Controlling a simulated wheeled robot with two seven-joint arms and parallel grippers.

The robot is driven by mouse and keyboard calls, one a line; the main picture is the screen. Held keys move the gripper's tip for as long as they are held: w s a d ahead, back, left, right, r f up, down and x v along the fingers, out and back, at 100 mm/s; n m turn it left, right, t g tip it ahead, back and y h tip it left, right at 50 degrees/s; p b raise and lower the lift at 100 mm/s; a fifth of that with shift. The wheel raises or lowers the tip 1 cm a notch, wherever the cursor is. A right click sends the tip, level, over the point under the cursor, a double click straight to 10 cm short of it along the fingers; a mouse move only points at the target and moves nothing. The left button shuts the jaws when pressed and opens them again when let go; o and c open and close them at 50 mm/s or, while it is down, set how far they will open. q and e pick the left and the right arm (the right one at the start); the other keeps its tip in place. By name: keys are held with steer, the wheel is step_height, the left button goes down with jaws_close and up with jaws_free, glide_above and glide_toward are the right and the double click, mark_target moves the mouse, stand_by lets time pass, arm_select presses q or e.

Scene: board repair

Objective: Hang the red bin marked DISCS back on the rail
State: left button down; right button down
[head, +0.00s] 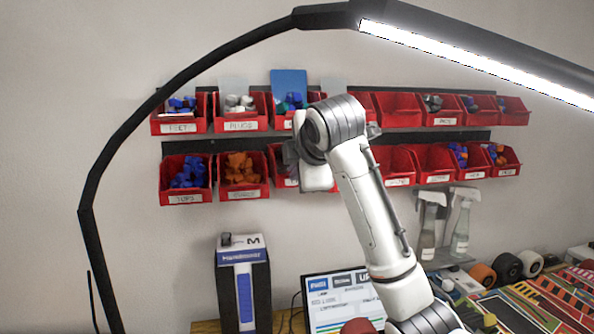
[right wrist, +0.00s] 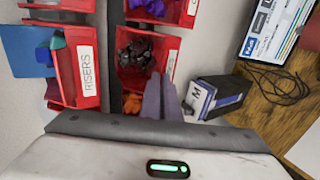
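My right gripper (right wrist: 161,90) is at a red bin (right wrist: 126,72) holding dark grey pieces, seen in the right wrist view. Its two grey fingers are close together at the bin's front wall and appear shut on it. The bin's label is turned too edge-on to read, so I cannot confirm DISCS. In the head view my right gripper (head: 300,165) and arm cover most of this bin, in the lower row right of the bin of orange pieces (head: 240,170). Whether it is seated on the lower rail (head: 190,146) is hidden. My left gripper is not in view.
A RISERS bin (right wrist: 80,65) hangs beside it, above in the head view. Other red bins fill both rows. Below stand a blue-and-black box (head: 243,285), a screen (head: 335,300) and spray bottles (head: 460,228). A lamp arm (head: 110,150) arches across the front.

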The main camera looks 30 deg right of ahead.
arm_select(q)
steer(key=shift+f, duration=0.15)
arm_select(e)
steer(key=shift+f, duration=0.75)
steer(key=c, duration=1.9)
jaws_free()
steer(key=shift+c, duration=0.2)
